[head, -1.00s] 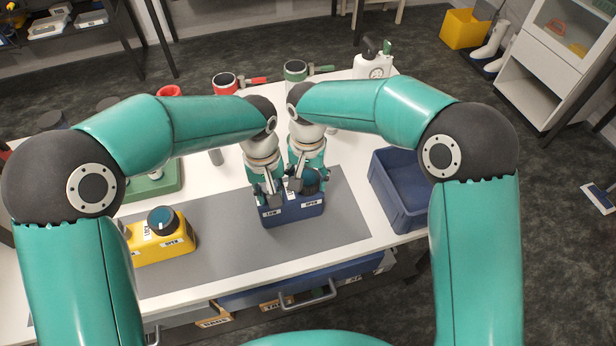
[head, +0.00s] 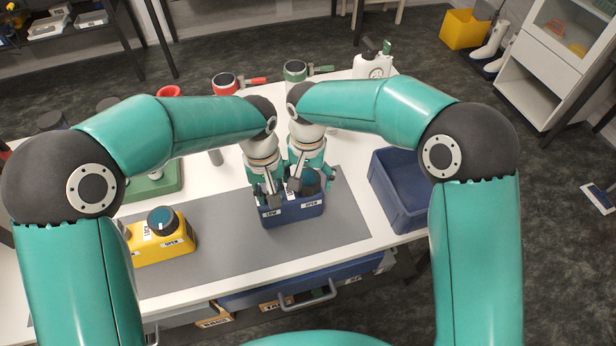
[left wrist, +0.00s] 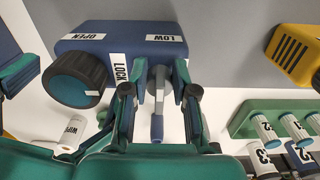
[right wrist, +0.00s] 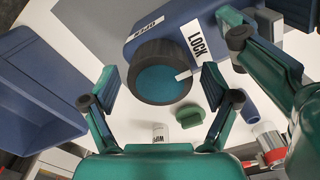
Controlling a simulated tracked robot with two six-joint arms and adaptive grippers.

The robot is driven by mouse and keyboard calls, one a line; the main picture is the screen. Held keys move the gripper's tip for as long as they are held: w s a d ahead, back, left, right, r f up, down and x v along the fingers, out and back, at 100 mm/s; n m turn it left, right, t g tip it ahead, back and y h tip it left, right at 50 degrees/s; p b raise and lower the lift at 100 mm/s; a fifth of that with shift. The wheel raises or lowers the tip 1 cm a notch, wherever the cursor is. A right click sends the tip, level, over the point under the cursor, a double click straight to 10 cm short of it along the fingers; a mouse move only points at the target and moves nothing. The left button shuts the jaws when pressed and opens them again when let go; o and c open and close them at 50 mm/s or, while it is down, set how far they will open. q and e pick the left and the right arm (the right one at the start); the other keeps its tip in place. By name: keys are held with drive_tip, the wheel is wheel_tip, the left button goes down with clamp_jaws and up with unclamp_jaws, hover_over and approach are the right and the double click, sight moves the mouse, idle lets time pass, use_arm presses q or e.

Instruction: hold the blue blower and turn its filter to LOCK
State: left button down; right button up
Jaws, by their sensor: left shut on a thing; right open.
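The blue blower (head: 292,212) stands on the grey mat, with its LOW and OPEN labels facing the front. Its black round filter with a teal face (head: 310,184) is at the right end; it also shows in the right wrist view (right wrist: 161,78) and left wrist view (left wrist: 72,82). The filter's white mark (right wrist: 184,75) lies on the side toward the LOCK label (right wrist: 196,42). My left gripper (left wrist: 157,95) is shut on the blower's narrow grey part. My right gripper (right wrist: 161,88) is open, its fingers apart on either side of the filter.
A yellow blower (head: 160,243) stands to the left on the grey mat (head: 225,250). A blue bin (head: 385,190) is at the bench's right edge. A green base (head: 158,185) is at left; a white bottle (head: 372,68) stands at the back.

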sight(307, 177)
wheel_tip(307, 177, up, 12)
idle(0.5)
drive_tip(key=shift+f, duration=0.1)
use_arm(q)
drive_tip(key=c, duration=0.8)
unclamp_jaws()
drive_tip(key=shift+c, duration=0.2)
